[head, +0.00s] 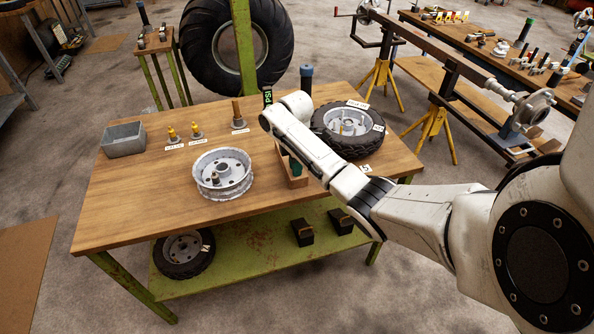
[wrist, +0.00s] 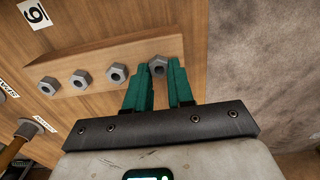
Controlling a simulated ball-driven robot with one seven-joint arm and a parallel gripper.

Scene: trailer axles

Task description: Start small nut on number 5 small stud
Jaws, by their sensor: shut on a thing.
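My gripper (wrist: 158,72) has green fingers and is shut on a grey hex nut (wrist: 157,63) at the right end of a row. The row lies along a wooden block (wrist: 113,55); I cannot tell whether the held nut still touches it. Several other nuts, such as one grey nut (wrist: 117,73), sit in the block. In the head view the block (head: 291,181) is partly hidden by my arm, with a green finger (head: 295,167) just over it. No stud marked number 5 can be picked out; the wheel parts show only small in the head view.
The wooden table (head: 140,185) carries a white wheel rim (head: 222,178), a tyred wheel (head: 335,140), a grey bin (head: 123,140) and several labelled yellow-brown pieces (head: 196,132). A number card (wrist: 34,14) lies beyond the block. The table's left front is clear.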

